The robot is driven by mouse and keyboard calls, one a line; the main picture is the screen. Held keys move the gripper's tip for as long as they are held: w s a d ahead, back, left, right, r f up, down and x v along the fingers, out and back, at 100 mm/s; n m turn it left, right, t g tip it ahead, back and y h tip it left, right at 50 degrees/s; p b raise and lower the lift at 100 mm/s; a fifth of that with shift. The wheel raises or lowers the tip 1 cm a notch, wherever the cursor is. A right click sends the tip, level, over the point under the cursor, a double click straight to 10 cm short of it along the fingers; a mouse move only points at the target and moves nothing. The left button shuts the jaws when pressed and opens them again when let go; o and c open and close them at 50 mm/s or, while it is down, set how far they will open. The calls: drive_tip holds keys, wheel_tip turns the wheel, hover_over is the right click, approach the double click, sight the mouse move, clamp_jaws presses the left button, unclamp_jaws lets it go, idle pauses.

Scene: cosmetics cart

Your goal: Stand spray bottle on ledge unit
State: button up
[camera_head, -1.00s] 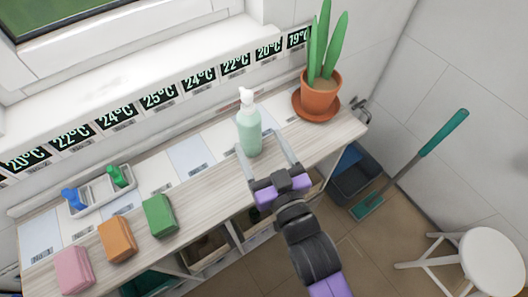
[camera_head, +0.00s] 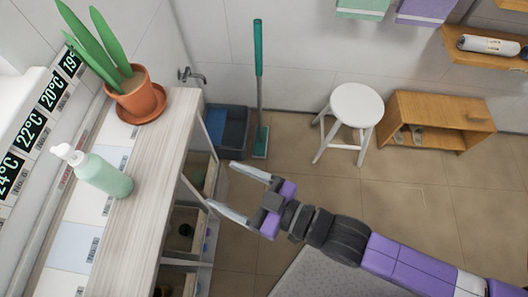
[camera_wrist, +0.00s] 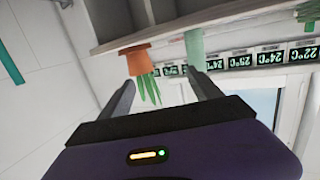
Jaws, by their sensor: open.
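The pale green spray bottle (camera_head: 104,176) with a white pump head stands upright on the wooden-topped ledge unit (camera_head: 160,150), near its wall side. It shows upside down in the wrist view (camera_wrist: 194,46). My gripper (camera_head: 222,188) is open and empty. It is off the front edge of the ledge, to the right of the bottle and apart from it. In the wrist view the two fingers (camera_wrist: 164,92) point toward the ledge, with the bottle beyond them.
A potted plant (camera_head: 136,90) on a saucer stands at the ledge's far end. A dark bin (camera_head: 228,130), a teal-handled broom (camera_head: 259,90), a white stool (camera_head: 352,112) and a wooden shelf (camera_head: 432,120) stand beyond. The floor between is clear.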

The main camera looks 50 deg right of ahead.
drive_tip(key=s+d+r+m+h, duration=0.1)
drive_tip(key=s+d+r, duration=0.1)
drive_tip(key=s, duration=0.5)
drive_tip(key=s+d+r+m+g+h, duration=0.1)
drive_tip(key=s+d+r+h, duration=0.1)
drive_tip(key=s+d, duration=0.3)
drive_tip(key=s, duration=0.3)
drive_tip(key=shift+d, duration=0.2)
